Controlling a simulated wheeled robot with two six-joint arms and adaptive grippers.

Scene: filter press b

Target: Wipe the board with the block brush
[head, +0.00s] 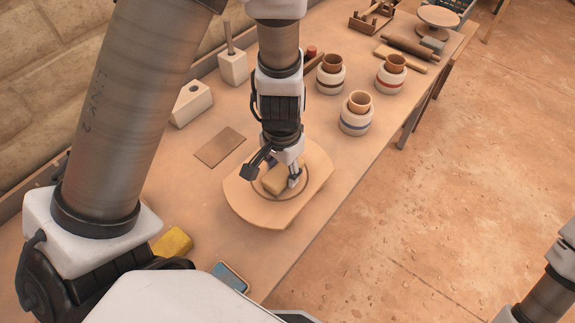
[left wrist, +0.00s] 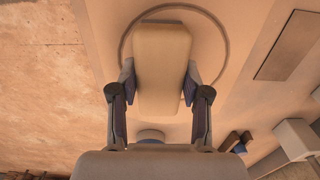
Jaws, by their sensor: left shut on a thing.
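The board (head: 298,205) is a light wooden piece with rounded ends and a dark ring line, lying on the workbench. The block brush (head: 277,184) is a pale tan block over the ring. My left gripper (head: 271,178) points down and is shut on the block brush. In the left wrist view, the block brush (left wrist: 161,65) sits between both fingers (left wrist: 157,92), with the board (left wrist: 218,80) beneath. Its underside is hidden, so I cannot tell whether it touches the board. My right gripper is out of view; only part of that arm shows at lower right.
A thin brown plate (head: 220,146) lies left of the board. Two white blocks (head: 190,103) (head: 233,68) stand behind it. Several banded jars with cups, including one (head: 356,118), stand right of the board. A yellow block (head: 172,243) and a blue-faced item (head: 229,277) lie nearer.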

